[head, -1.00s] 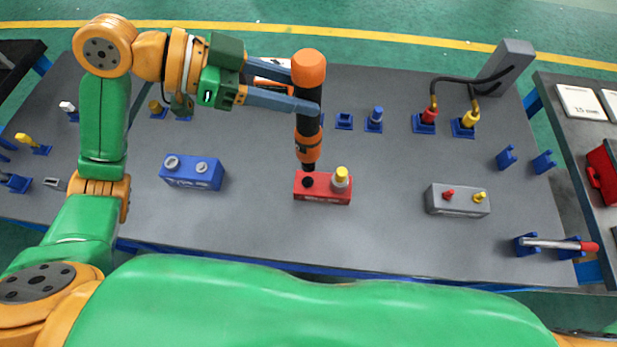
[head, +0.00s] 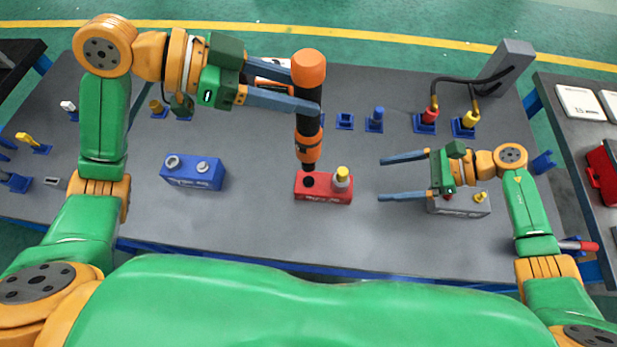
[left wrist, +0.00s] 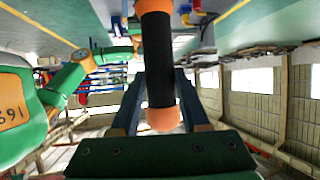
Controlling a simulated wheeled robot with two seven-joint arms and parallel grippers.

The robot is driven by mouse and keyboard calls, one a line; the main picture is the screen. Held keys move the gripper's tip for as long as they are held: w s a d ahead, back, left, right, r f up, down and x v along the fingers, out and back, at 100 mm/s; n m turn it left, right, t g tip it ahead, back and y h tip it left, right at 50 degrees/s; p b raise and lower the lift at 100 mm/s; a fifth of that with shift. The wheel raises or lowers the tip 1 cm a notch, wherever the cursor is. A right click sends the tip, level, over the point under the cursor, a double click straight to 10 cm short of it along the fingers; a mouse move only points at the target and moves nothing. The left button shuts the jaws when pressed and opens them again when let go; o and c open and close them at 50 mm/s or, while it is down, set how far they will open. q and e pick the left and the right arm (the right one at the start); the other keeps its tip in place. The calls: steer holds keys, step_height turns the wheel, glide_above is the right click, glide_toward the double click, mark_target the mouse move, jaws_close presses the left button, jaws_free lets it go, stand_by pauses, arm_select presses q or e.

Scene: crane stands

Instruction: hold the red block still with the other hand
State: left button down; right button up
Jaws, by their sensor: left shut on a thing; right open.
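The red block (head: 322,190) sits on the grey table, with a dark hole on its left and a yellow-topped post on its right. My left gripper (head: 312,106) is shut on an orange-and-black tool (head: 309,128), held roughly upright with its thin black tip at or just above the block's hole; contact is unclear. The tool (left wrist: 158,60) also shows between the fingers in the left wrist view. My right gripper (head: 380,178) is open and empty, to the right of the red block, its fingers pointing left toward it and apart from it.
A blue block (head: 192,173) stands to the left. A grey block (head: 459,207) lies partly under my right gripper. Blue holders (head: 374,122) and cabled red and yellow plugs (head: 429,117) stand behind. Bare table (head: 250,225) lies between the blue and red blocks.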

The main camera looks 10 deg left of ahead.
mark_target(352, 186)
steer(key=shift+s+a+f+n+g, duration=0.1)
steer(key=shift+s+a+n+g, duration=0.2)
steer(key=shift+s+a, duration=0.05)
steer(key=shift+a+f, duration=0.2)
steer(key=shift+a, duration=0.1)
steer(key=x, duration=0.8)
jaws_close()
stand_by(0.5)
